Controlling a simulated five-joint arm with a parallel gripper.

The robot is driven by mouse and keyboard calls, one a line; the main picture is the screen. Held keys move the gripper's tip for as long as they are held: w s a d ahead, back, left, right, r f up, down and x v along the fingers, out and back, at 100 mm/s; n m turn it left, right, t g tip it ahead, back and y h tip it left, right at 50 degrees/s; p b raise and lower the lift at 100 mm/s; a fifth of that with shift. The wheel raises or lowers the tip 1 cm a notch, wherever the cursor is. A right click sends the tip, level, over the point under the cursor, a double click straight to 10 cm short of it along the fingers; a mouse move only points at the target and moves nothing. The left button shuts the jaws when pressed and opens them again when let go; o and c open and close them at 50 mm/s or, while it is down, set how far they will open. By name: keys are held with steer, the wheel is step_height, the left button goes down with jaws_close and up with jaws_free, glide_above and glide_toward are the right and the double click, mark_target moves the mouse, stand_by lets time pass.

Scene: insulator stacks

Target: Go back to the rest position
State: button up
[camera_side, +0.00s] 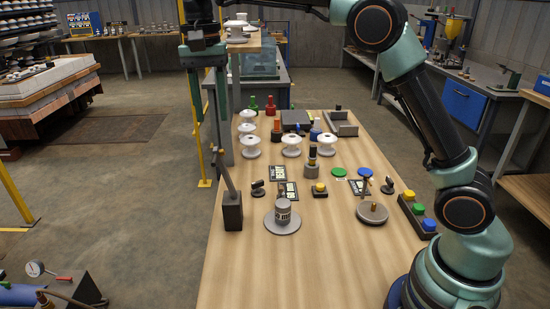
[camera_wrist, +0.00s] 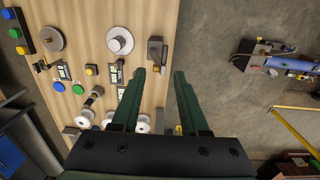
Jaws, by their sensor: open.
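My gripper (camera_side: 209,100) hangs high over the left edge of the wooden bench (camera_side: 330,265) in the side view, fingers pointing down. In the wrist view my gripper (camera_wrist: 160,74) has its two green fingers spread apart with nothing between them. White insulators (camera_side: 291,146) stand in the middle and back left of the bench, clear of my gripper. More white insulators (camera_side: 236,29) are on a raised shelf behind my gripper.
A dark upright block with a lever (camera_side: 232,212) stands at the bench's left edge, below my gripper. A round plate with a grey weight (camera_side: 282,222), a second round plate (camera_side: 372,213) and a button box (camera_side: 416,215) are on the bench. The front of the bench is clear.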

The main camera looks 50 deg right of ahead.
steer(key=s+d+f+n+t, duration=0.2)
steer(key=s+d+n+t, duration=0.1)
steer(key=s, duration=0.6)
steer(key=s+d+f+n+t, duration=0.3)
steer(key=s+d+n, duration=0.3)
steer(key=s, duration=0.4)
steer(key=shift+s+d+f, duration=0.2)
steer(key=shift+d+f, duration=0.1)
